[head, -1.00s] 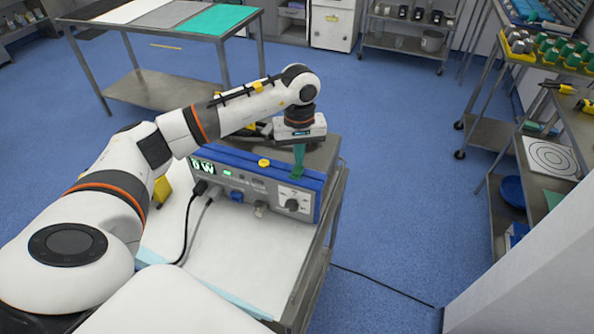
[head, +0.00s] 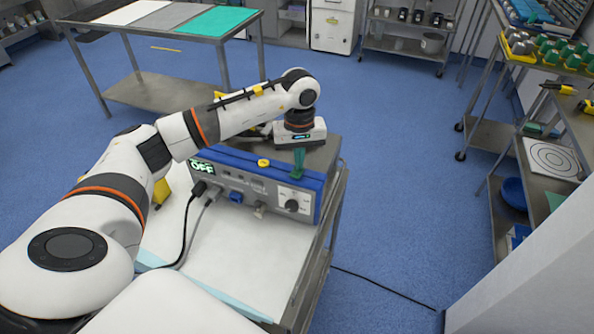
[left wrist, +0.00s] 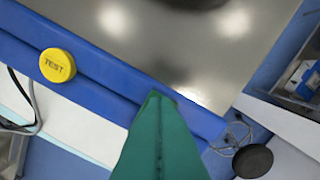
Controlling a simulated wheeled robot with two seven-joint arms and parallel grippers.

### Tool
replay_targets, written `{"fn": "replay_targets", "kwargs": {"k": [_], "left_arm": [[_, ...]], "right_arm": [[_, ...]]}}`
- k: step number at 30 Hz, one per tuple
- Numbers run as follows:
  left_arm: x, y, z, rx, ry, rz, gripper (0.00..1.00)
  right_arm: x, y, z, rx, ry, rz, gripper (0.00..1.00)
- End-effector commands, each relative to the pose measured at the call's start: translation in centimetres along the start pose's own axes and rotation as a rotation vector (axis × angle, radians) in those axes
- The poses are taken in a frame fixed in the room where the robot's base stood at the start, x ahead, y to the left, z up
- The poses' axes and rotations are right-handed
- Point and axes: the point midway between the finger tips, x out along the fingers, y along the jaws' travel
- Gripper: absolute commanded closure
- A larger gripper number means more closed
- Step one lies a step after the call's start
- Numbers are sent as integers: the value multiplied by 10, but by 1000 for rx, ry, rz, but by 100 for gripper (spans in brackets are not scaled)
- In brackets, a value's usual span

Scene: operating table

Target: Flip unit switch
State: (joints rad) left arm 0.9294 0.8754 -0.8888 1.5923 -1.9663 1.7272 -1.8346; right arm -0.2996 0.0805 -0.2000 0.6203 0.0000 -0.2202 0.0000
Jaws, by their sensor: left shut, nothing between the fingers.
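The unit (head: 228,187) is a grey metal box with a blue top edge, standing on a white-topped cart. Its green display (head: 202,168) reads OFF. A black rotary switch (head: 292,206) sits on a white plate at the right of its front panel; a round black knob also shows at lower right in the left wrist view (left wrist: 252,161). My left gripper (head: 298,173) has green fingers, shut and empty, pointing down over the unit's front blue edge near its right end. In the left wrist view the fingers (left wrist: 154,96) hide part of the edge; contact is unclear.
A yellow TEST button (head: 263,162) is on the blue edge, left of my fingers; it shows large in the wrist view (left wrist: 57,65). Cables (head: 187,225) hang from the unit's front left.

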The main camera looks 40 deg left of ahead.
Motion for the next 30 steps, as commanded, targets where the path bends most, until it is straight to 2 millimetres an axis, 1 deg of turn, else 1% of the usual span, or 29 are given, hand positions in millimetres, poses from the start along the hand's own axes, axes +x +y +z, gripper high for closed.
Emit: {"fn": "replay_targets", "kwargs": {"k": [5, 25, 30], "left_arm": [[-9, 0, 0, 1, 1, 1, 100], [-64, 0, 0, 0, 0, 1, 100], [-70, 0, 0, 0, 0, 1, 100]], "right_arm": [[-6, 0, 0, 0, 0, 0, 64], [-35, 0, 3, 0, 0, 0, 64], [-38, 0, 3, 0, 0, 0, 64]]}}
